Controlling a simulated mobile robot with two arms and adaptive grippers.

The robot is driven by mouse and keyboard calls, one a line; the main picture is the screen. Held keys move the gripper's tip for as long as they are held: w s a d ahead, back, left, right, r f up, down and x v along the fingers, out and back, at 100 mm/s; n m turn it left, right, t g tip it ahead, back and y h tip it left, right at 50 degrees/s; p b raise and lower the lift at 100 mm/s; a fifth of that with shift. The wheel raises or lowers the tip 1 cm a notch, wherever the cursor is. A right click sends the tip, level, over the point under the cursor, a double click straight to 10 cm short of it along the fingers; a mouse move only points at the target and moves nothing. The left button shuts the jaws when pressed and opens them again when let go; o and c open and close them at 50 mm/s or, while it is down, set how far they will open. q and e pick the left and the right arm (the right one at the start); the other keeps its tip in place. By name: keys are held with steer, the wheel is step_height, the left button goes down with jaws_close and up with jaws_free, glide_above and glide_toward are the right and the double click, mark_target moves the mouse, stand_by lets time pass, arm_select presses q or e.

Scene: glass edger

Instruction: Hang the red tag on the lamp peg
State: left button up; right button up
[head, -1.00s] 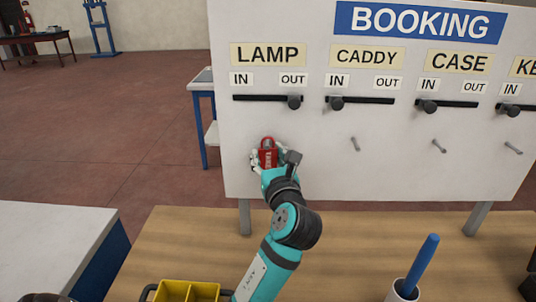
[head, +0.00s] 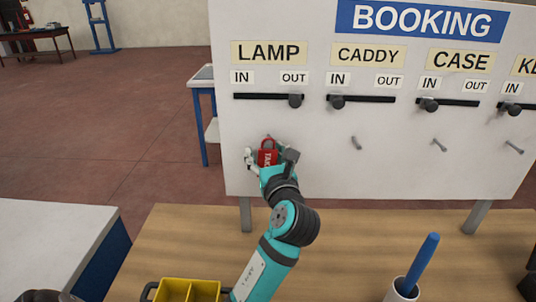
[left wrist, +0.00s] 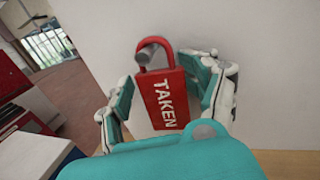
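The red tag (head: 267,157), marked TAKEN, is at the lamp peg on the white board, under the LAMP label. In the left wrist view the tag (left wrist: 163,98) hangs slightly tilted, and the grey lamp peg (left wrist: 149,50) shows inside its loop. My left gripper (head: 266,160) is around the tag. In the left wrist view its fingers (left wrist: 166,97) are spread to either side, with gaps between them and the tag. The tag's lower end is partly hidden behind my gripper.
The booking board (head: 400,165) carries other bare pegs (head: 356,143) to the right and black sliders (head: 360,100) above. A wooden table (head: 350,260) in front holds a yellow bin (head: 188,291) and a cup with a blue stick (head: 424,262).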

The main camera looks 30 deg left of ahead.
arm_select(q)
steer(key=shift+w+f, duration=0.15)
steer(key=shift+d, duration=0.35)
steer(key=v, duration=1.1)
steer(key=shift+s, duration=0.45)
